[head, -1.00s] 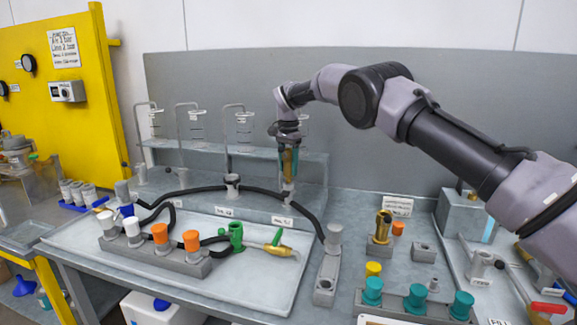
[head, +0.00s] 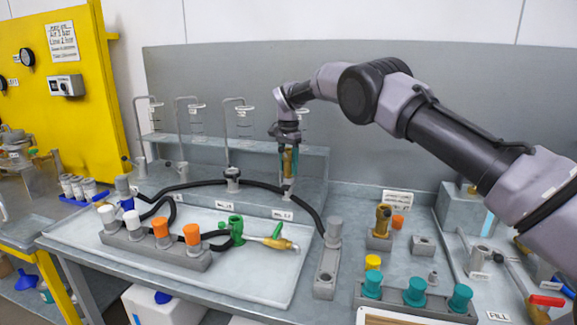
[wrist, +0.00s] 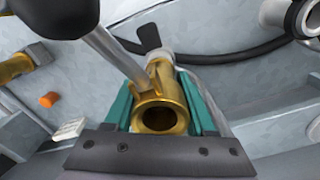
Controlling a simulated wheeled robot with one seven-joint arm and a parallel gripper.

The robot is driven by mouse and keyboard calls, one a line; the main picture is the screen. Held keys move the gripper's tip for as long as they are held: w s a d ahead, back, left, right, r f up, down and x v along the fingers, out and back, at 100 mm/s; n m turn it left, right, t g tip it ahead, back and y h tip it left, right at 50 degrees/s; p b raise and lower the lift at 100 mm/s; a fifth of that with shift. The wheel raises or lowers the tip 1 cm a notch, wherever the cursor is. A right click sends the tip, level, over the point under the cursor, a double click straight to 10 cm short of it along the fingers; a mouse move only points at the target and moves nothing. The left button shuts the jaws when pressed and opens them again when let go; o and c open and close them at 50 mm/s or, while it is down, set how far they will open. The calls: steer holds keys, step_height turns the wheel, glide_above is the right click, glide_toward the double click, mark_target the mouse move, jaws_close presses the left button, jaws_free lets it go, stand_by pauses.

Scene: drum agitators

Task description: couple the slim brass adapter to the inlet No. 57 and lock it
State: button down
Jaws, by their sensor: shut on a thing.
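In the wrist view the adapter's round open mouth faces the camera. A grey fitting (wrist: 160,57) with a black lever shows just past the adapter's far end. I cannot tell whether the two touch. In the head view a pale inlet stub (head: 288,187) is directly under the fingers. The number on its label (head: 282,214) is too small to read surely.
Another brass fitting (head: 383,220) stands in a grey block at right. A white tray (head: 262,285) holds a rack of white and orange caps and a green-handled valve. Black hose (head: 270,191) runs along the step.

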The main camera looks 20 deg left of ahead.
steer(key=shift+f, duration=0.6)
stand_by(0.5)
steer(key=shift+c, duration=0.7)
jaws_free()
